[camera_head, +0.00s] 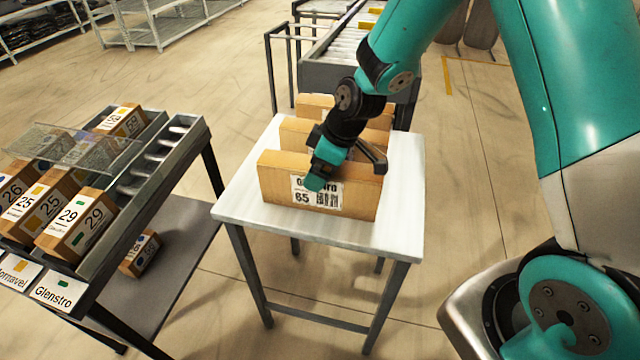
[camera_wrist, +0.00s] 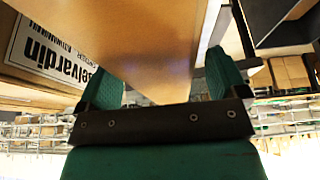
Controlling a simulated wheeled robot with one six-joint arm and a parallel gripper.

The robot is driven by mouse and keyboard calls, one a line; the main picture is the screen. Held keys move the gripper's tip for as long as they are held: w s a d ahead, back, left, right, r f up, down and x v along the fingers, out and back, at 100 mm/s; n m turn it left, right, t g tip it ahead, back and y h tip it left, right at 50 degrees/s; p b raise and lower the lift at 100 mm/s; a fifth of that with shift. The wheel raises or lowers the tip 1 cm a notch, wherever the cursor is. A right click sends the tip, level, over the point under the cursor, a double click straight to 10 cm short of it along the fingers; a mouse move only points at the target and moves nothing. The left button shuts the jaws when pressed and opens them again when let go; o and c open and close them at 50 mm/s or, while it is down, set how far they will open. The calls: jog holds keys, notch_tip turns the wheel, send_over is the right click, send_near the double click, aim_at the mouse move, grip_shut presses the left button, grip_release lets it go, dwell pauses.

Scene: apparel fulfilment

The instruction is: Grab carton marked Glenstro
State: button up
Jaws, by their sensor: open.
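The front brown carton (camera_head: 270,183) stands upright on a white table (camera_head: 395,225). Its front label reads "G…ro" with 65 and a code; my gripper hides the middle letters. My gripper (camera_head: 335,166) is open at the top of this carton, with one teal finger in front of the label. In the wrist view, the carton's brown face (camera_wrist: 150,35) lies between the two fingers of my gripper (camera_wrist: 165,80). I cannot tell whether they touch it. A carton labelled "Selvardin" (camera_wrist: 25,75) shows at the left there, its print upside down.
Two more cartons stand behind it, a middle one (camera_head: 292,133) and a back one (camera_head: 312,101), with narrow gaps. A roller conveyor (camera_head: 330,45) is beyond the table. At left, a sloped rack (camera_head: 190,150) holds numbered boxes, with a "Glenstro" tag (camera_head: 57,291).

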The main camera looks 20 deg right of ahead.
jog(key=c, duration=1.6)
jog(key=shift+r, duration=0.1)
